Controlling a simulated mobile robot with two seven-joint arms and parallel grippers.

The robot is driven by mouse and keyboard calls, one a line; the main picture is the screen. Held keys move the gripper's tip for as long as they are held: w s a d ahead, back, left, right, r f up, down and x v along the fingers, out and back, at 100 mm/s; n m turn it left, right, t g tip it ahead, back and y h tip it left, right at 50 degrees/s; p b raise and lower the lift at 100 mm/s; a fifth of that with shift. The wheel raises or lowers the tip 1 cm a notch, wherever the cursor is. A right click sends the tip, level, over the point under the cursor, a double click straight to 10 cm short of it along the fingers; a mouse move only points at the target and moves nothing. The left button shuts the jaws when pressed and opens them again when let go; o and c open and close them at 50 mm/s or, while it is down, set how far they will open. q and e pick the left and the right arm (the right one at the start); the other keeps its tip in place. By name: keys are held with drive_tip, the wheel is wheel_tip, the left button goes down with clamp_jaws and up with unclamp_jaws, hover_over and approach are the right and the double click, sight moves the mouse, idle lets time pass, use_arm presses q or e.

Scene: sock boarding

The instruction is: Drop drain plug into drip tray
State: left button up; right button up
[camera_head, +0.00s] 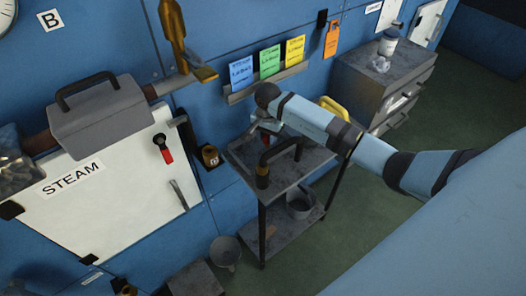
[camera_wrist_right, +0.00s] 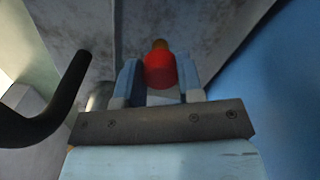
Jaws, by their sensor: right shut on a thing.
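My right gripper (camera_head: 264,127) is over the back left part of a grey metal cart. In the right wrist view, my right gripper (camera_wrist_right: 160,80) is shut on a red piece with a brass-coloured tip, which appears to be the drain plug (camera_wrist_right: 159,69). A bit of its red also shows in the head view, below my wrist. The cart's grey top (camera_head: 312,165) lies under my forearm; I cannot tell whether it or another vessel is the drip tray. My left gripper is not in view.
A dark curved handle (camera_head: 280,152) rises from the cart beside my gripper, and shows close at left in the wrist view (camera_wrist_right: 52,118). A card rack (camera_head: 266,84) is on the blue wall behind.

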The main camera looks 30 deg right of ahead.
use_arm(q)
drive_tip(key=shift+f, duration=0.25)
use_arm(e)
drive_tip(key=shift+f, duration=0.45)
drive_tip(key=o, duration=1)
